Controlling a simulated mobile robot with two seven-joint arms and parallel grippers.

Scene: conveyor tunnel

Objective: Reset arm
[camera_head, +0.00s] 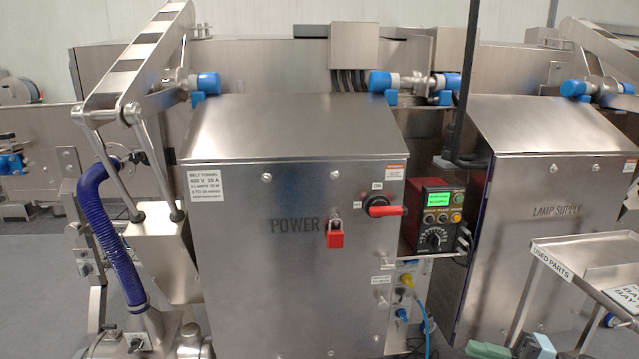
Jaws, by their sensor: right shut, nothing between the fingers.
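My right gripper (488,349) shows only in part at the bottom edge, right of centre, as pale green and grey pieces; it is shut and empty. It is low in the picture, between the power cabinet and the trolley, and touches nothing that I can see. The rest of the right arm is mostly cut off by the frame. My left gripper is not in view. The steel power cabinet (290,270) stands in the middle, with a red rotary handle (384,210) beside an ON label and a red padlock (335,238) hanging on its front.
A small control box (437,222) with a lit green screen sits right of the power cabinet. The lamp supply cabinet (550,240) stands further right. A used parts trolley (585,262) is in front of it. A blue hose (105,230) runs down at left.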

